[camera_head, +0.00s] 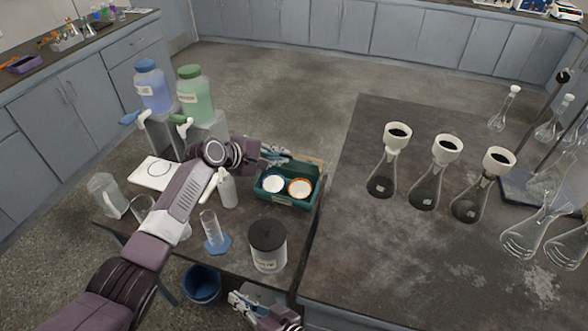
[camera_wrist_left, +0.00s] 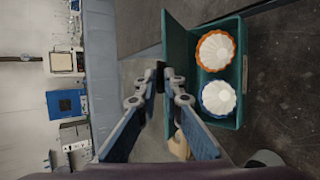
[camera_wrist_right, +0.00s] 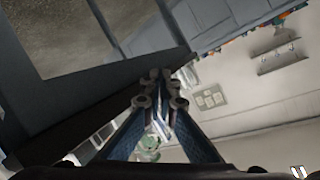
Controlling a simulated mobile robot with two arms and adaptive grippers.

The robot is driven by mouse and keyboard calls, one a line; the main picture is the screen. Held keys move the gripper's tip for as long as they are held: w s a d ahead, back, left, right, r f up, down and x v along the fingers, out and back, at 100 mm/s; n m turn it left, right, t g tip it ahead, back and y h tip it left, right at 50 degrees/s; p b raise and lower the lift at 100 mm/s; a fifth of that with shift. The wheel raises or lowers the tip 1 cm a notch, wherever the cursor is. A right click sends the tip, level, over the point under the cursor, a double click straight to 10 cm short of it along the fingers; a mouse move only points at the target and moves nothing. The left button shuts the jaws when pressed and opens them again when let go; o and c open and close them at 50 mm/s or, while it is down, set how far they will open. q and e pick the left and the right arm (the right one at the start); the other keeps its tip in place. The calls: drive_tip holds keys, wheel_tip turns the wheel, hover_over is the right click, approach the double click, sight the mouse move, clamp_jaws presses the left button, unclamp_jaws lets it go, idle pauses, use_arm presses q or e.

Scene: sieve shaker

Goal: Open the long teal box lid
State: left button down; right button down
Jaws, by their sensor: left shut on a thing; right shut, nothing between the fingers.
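The long teal box (camera_head: 264,192) stands on the lower brown table with its top open. Inside it lie two white fluted pieces, one with a blue rim (camera_head: 273,184) and one with an orange rim (camera_head: 299,188). Its raised teal lid (camera_wrist_left: 178,40) shows in the left wrist view, tilted up along one long side. My left gripper (camera_head: 275,156) is at the box's far side, shut on the lid edge; its fingertips also show in the left wrist view (camera_wrist_left: 167,78). My right gripper (camera_head: 240,299) is shut and empty, low beside the table's front; its fingertips show in the right wrist view (camera_wrist_right: 160,78).
Blue (camera_head: 151,88) and green (camera_head: 195,95) carboys stand behind. Flasks with funnels (camera_head: 424,185) stand on the higher bench at right.

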drive_tip(key=w+d+r+n+t+y, duration=0.1)
drive_tip(key=r+n, duration=0.3)
drive_tip(key=r, duration=0.4)
drive_tip(key=w+d+r+n+t+y, duration=0.1)
drive_tip(key=w+d+r+n+y, duration=0.2)
drive_tip(key=r, duration=0.4)
drive_tip(key=w+d+r+n+y, duration=0.2)
drive_tip(key=w+r+n+y, duration=0.1)
drive_tip(key=r+n, duration=0.3)
drive_tip(key=shift+w+r+n+t, duration=0.2)
drive_tip(key=shift+r, duration=0.45)
drive_tip(key=shift+w+r+n+t, duration=0.15)
drive_tip(key=shift+r+n+t, duration=0.05)
drive_tip(key=shift+r, duration=0.45)
drive_tip(key=w+d+r+n+t+h, duration=0.1)
drive_tip(key=w+d+n+t, duration=0.25)
drive_tip(key=w, duration=0.35)
drive_tip(key=n+t+h, duration=0.4)
drive_tip(key=n+h, duration=0.2)
drive_tip(key=h, duration=0.2)
approach(288, 157)
use_arm(q)
drive_tip(key=shift+w+r, duration=0.1)
drive_tip(key=shift+r, duration=0.15)
use_arm(e)
drive_tip(key=x, duration=0.6)
drive_tip(key=shift+f, duration=0.2)
drive_tip(key=shift+a, duration=0.1)
